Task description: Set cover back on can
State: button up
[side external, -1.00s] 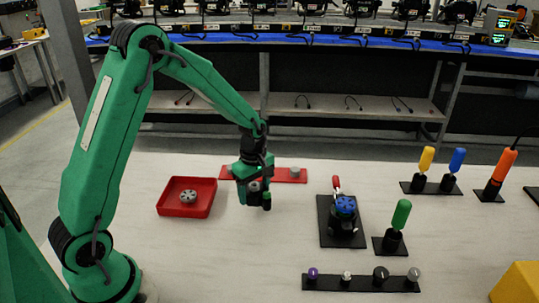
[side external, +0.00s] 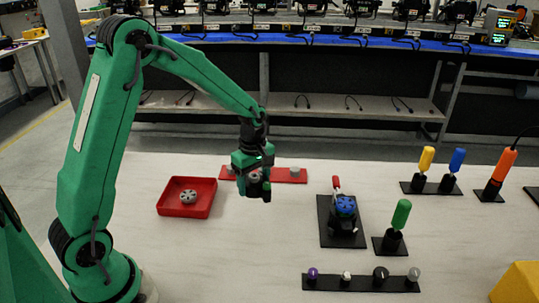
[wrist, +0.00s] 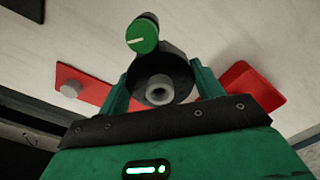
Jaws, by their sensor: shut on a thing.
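My gripper (wrist: 160,88) is shut on a dark round piece with a grey hollow hub (wrist: 158,90), which shows between its green fingers in the wrist view. I cannot tell whether this piece is the cover or the can. A black knob with a green face (wrist: 141,36) sticks out beside it; I cannot tell if it belongs to the held piece. In the side view my gripper (side external: 255,185) is above the table, in front of the red strip (side external: 278,177). A silver disc with dark holes (side external: 188,197) lies in the red tray (side external: 165,212), left of my gripper.
A grey stub (side external: 295,172) stands on the red strip's right end. To the right are a blue-topped fixture (side external: 345,207), a green-handled tool (side external: 401,214) and a strip of knobs (side external: 361,283). Yellow and blue handles stand farther right. The table in front of my gripper is bare.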

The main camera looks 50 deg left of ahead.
dwell(0.3)
jog(key=w+d+r+m, duration=0.4)
jog(key=w+d, duration=0.4)
jog(key=d, duration=0.2)
notch_tip(320, 180, up, 3)
jog(key=m, duration=0.5)
send_over(346, 203)
jog(key=a, duration=0.1)
jog(key=shift+s+r, duration=0.15)
jog(key=shift+r, duration=0.05)
jog(key=shift+d+r, duration=0.25)
jog(key=shift+d, duration=0.3)
jog(key=shift+f, duration=0.25)
jog(key=shift+f, duration=3.1)
jog(key=shift+f, duration=0.25)
jog(key=o, duration=0.6)
